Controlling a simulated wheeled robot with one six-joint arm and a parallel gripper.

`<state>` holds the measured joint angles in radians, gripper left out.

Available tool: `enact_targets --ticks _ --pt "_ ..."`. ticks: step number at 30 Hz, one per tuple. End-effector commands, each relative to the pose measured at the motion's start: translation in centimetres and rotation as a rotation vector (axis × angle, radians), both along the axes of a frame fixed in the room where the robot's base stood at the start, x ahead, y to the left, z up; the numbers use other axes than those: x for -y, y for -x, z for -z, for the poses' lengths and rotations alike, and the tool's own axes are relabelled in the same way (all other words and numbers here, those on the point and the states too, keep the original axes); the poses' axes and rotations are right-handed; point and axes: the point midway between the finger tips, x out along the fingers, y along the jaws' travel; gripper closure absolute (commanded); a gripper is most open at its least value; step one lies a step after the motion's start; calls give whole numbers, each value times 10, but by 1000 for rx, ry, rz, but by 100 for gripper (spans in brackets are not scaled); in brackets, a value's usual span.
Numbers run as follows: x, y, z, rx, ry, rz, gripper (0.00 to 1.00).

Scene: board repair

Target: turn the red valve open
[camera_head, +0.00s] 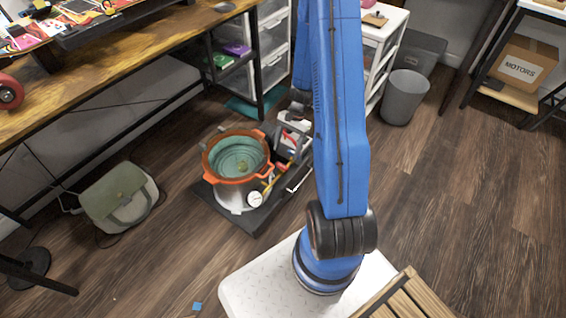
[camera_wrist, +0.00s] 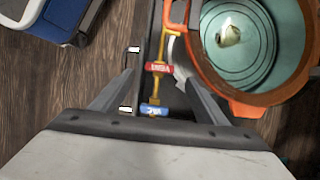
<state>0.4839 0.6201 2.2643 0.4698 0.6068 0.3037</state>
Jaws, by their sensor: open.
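The red valve (camera_wrist: 159,68) is a small red handle on a thin yellow pipe beside the pot. In the wrist view it appears between the two fingers of my gripper (camera_wrist: 155,75), which is open and empty. I cannot tell how far below the fingers it lies. A blue valve (camera_wrist: 154,110) sits on the same pipe, nearer the gripper's palm. The pot (camera_head: 236,158) has an orange rim and a teal inside; it also shows at the upper right of the wrist view (camera_wrist: 285,85). In the head view the red valve is too small to make out surely.
The pot stands on a dark tray (camera_head: 262,220) on the wooden floor. A dial gauge (camera_head: 255,199) is on its front. A green bag (camera_head: 118,197) lies to the left, below a workbench (camera_head: 130,50). A grey bin (camera_head: 404,97) stands behind right. Floor at the right is clear.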

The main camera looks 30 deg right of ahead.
Motion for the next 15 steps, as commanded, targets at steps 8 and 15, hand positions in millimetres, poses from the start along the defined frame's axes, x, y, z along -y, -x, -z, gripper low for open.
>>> enact_targets --ticks 8,15 --pt "-17 7 43 -4 -1 1 33" --pt "-24 9 61 -2 0 1 33"
